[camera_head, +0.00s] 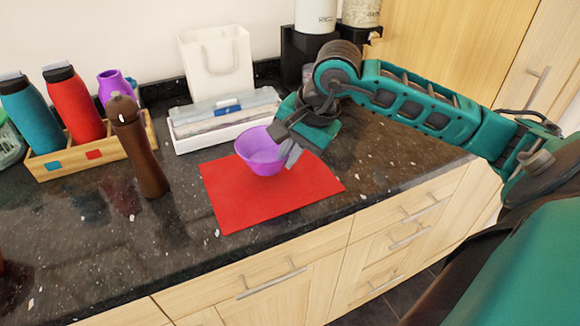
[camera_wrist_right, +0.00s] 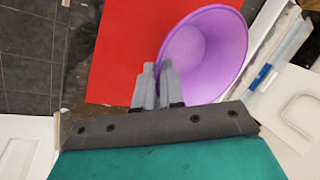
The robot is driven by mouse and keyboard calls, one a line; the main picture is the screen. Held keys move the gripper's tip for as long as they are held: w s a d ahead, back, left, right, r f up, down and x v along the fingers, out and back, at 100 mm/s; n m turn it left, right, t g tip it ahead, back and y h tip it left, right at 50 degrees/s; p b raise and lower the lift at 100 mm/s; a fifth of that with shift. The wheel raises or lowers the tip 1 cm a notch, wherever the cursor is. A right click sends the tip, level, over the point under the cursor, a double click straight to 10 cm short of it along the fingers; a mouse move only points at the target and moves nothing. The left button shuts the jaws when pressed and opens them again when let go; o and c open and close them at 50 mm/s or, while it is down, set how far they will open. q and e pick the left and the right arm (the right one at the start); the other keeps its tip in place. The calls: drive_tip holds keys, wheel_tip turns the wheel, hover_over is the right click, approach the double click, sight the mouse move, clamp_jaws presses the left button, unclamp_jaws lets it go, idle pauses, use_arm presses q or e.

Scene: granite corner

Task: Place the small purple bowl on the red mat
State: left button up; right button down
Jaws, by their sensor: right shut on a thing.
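The small purple bowl (camera_head: 262,150) is upright over the back part of the red mat (camera_head: 275,195) in the head view. My right gripper (camera_head: 288,150) is shut on the bowl's right rim. In the right wrist view the gripper's fingers (camera_wrist_right: 158,88) pinch the rim of the bowl (camera_wrist_right: 203,52), with the red mat (camera_wrist_right: 125,45) beyond. I cannot tell whether the bowl's base touches the mat. My left gripper is not in view.
A brown pepper mill (camera_head: 138,148) stands left of the mat. A wooden tray (camera_head: 85,158) holds several bottles at the left. A white box (camera_head: 224,120) and a white bag (camera_head: 216,62) stand behind. The counter's front edge is close to the mat.

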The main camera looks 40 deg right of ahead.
wheel_tip(320, 180, down, 3)
drive_tip(key=shift+f, duration=0.15)
drive_tip(key=shift+f, duration=0.15)
drive_tip(key=c, duration=1.2)
unclamp_jaws()
drive_tip(key=shift+c, duration=0.2)
drive_tip(key=shift+r, duration=0.3)
drive_tip(key=v, duration=1.1)
drive_tip(key=shift+s+r, duration=0.25)
drive_tip(key=shift+r, duration=0.05)
drive_tip(key=shift+d, duration=0.15)
